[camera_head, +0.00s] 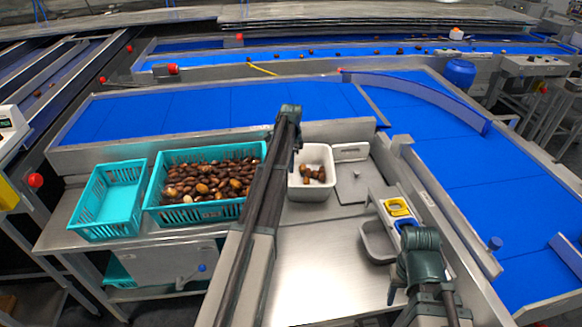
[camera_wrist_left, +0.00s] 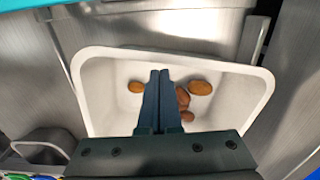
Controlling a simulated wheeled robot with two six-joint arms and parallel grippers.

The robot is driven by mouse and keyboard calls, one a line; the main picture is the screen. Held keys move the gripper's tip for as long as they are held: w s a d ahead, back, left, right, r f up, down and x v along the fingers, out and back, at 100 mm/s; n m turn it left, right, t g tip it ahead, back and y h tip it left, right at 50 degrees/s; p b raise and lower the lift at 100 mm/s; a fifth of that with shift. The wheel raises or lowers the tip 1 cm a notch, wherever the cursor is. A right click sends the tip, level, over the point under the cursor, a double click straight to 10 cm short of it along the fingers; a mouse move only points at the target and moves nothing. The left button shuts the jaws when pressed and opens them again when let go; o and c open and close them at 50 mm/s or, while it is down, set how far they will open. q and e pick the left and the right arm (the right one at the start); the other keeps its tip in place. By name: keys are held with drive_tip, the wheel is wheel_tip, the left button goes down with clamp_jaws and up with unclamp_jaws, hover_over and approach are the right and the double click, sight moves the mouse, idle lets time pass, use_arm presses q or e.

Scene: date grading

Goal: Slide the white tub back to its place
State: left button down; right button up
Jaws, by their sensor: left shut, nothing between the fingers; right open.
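The white tub (camera_head: 310,194) stands on the steel worktop just right of my left arm in the head view, with several brown dates (camera_head: 319,174) in it. It also fills the middle of the left wrist view (camera_wrist_left: 101,108). My left gripper (camera_head: 297,146) is at the tub's far left side, partly hidden by its own arm. In the left wrist view, its shut, empty fingers (camera_wrist_left: 159,73) reach over the tub's inside among the dates. I cannot tell whether they touch the tub. My right gripper (camera_head: 397,293) is at the lower right, over the worktop, away from the tub.
A teal crate full of dates (camera_head: 197,214) and an empty teal crate (camera_head: 83,221) stand left of my left arm. A steel plate (camera_head: 352,187) lies right of the tub. A grey bin (camera_head: 373,246) and yellow-rimmed holder (camera_head: 398,207) are further right. The front worktop (camera_head: 325,262) is clear.

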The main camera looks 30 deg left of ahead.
sight(291, 178)
use_arm(q)
wheel_tip(291, 178, down, 6)
drive_tip(key=b, duration=0.5)
drive_tip(key=shift+f, duration=0.1)
drive_tip(key=shift+s+a, duration=0.8)
drive_tip(key=shift+a, duration=0.1)
wheel_tip(291, 178, up, 14)
drive_tip(key=p, duration=1.3)
drive_tip(key=shift+p, duration=0.4)
drive_tip(key=shift+f, duration=0.1)
